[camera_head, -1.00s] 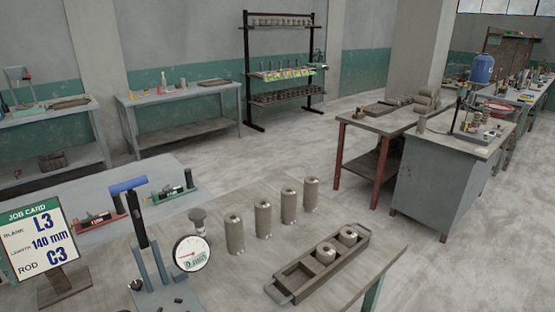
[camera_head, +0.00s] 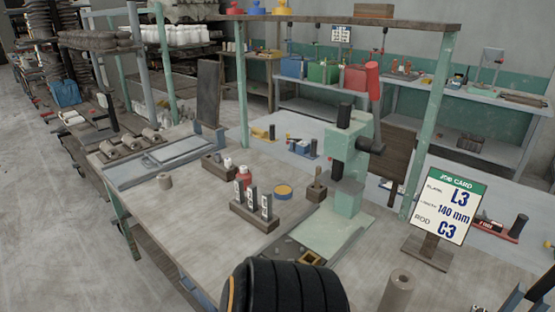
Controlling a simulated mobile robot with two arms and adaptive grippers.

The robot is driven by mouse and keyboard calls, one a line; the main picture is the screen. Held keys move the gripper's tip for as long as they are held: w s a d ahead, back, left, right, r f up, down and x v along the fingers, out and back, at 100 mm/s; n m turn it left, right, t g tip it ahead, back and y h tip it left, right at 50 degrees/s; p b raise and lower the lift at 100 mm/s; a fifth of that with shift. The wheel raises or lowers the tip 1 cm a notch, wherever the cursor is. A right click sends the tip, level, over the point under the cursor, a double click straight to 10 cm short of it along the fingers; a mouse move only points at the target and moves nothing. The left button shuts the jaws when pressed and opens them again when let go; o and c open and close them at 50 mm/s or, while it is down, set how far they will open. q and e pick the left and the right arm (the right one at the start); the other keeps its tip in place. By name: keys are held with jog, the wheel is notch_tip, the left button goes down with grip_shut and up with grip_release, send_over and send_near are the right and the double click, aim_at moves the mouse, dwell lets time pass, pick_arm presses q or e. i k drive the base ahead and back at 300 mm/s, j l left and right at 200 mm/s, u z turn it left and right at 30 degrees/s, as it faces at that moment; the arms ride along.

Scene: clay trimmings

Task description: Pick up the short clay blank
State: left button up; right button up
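A black ribbed shape at the bottom centre appears to be part of my own arm. Neither gripper shows in this view, so I cannot see their fingers.
The job card (camera_head: 449,205) reads L3, 140 mm, C3. A green press (camera_head: 346,165) stands on the bench.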

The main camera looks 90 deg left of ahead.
aim_at(164, 179)
jog(key=u, duration=3.6)
jog(key=i+j+z, duration=0.1)
jog(key=i+j, duration=0.2)
jog(key=i+j+z, duration=0.25)
jog(key=i+j, duration=0.25)
jog(key=j, duration=0.15)
jog(key=i+j+z, duration=0.1)
jog(key=j, duration=0.25)
jog(key=i+j+z, duration=0.1)
jog(key=i+j, duration=0.25)
jog(key=i+j+z, duration=0.15)
jog(key=j, duration=0.3)
